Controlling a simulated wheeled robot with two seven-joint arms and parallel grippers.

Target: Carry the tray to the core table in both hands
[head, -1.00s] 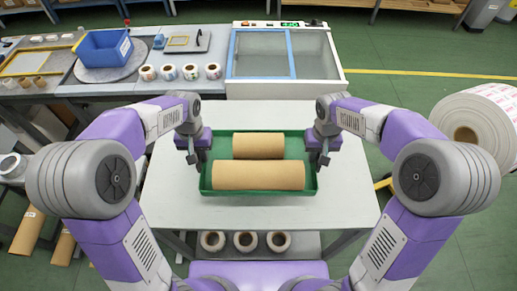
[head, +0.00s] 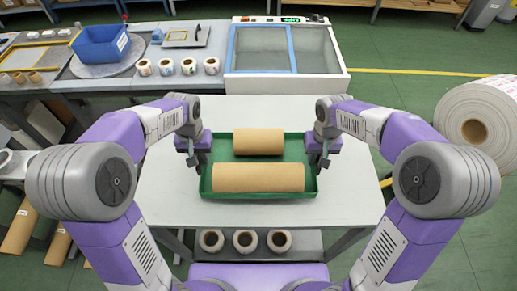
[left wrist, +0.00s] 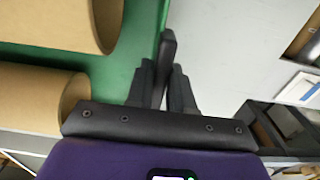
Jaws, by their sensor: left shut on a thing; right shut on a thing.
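The green tray (head: 225,197) is in front of me over a pale grey table (head: 350,200), with two brown cardboard cores lying in it: a smaller far core (head: 259,142) and a longer near core (head: 258,178). My left gripper (head: 199,161) is shut on the tray's left side. My right gripper (head: 319,162) is shut on its right side. The left wrist view shows the left fingers (left wrist: 163,85) at the tray's edge, beside the green floor (left wrist: 120,75) and the core ends. I cannot tell whether the tray's underside touches the table.
Beyond the table stands a machine with a glass-topped box (head: 285,50). A bench with a blue bin (head: 101,43) and several small rolls stands at the back left. A large white roll (head: 480,115) stands at the right. Three rolls (head: 245,240) sit on the table's lower shelf.

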